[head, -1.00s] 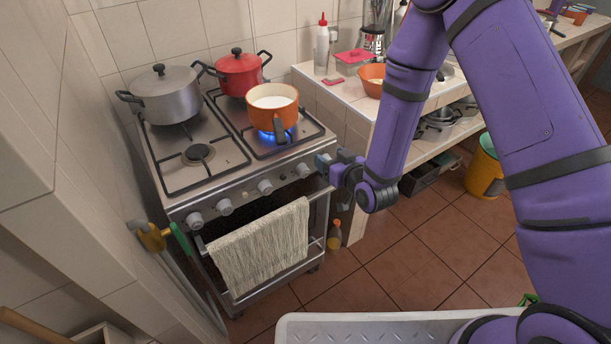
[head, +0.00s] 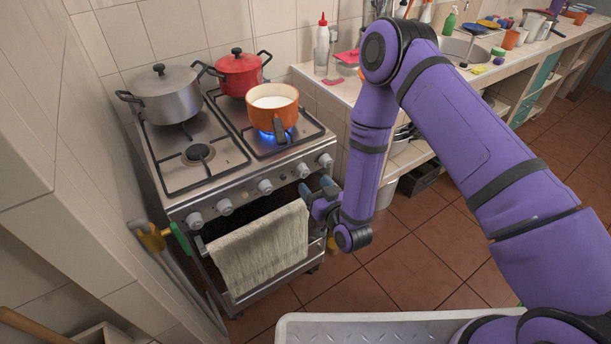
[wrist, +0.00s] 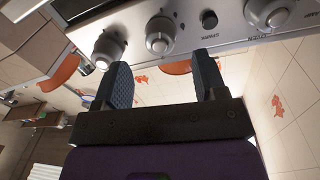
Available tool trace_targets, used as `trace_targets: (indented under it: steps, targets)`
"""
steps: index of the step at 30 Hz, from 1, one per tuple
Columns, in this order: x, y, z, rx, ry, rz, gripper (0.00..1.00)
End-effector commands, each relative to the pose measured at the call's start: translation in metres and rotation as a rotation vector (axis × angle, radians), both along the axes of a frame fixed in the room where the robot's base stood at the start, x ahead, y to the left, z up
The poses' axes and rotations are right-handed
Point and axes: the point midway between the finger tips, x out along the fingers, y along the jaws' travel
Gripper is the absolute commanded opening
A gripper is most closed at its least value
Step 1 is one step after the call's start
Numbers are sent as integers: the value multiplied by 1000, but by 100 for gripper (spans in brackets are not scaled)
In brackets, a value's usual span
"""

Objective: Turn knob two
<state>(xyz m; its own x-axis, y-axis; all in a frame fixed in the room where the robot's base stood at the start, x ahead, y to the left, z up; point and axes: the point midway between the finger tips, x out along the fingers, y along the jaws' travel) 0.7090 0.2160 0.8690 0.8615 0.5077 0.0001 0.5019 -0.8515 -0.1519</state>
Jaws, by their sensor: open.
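The stove's front panel (head: 245,197) carries a row of several light grey knobs. From the left in the head view are a first knob (head: 195,221), a second knob (head: 225,207), a middle knob (head: 265,187), a fourth (head: 303,170) and a right-end knob (head: 326,160). No numbers are readable, so I cannot tell which is knob two. My gripper (head: 316,187) is open, in front of and below the two right-hand knobs. In the wrist view, my gripper (wrist: 163,65) has its blue fingers apart with nothing between them; a knob (wrist: 160,35) shows beyond the gap.
A towel (head: 258,250) hangs on the oven handle, left of my gripper. An orange pot (head: 287,117) sits over a lit blue flame; a grey pot (head: 165,100) and red pot (head: 240,76) stand behind. The floor (head: 410,260) right of the stove is clear.

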Motion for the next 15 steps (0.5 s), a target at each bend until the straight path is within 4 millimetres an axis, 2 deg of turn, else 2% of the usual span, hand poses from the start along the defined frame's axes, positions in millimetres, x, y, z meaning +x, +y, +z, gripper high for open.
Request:
trace_targets:
  steps: [6,15]
  targets:
    - [31,18,1,2,-2,1,65]
    - [47,28,0,1,1,0,65]
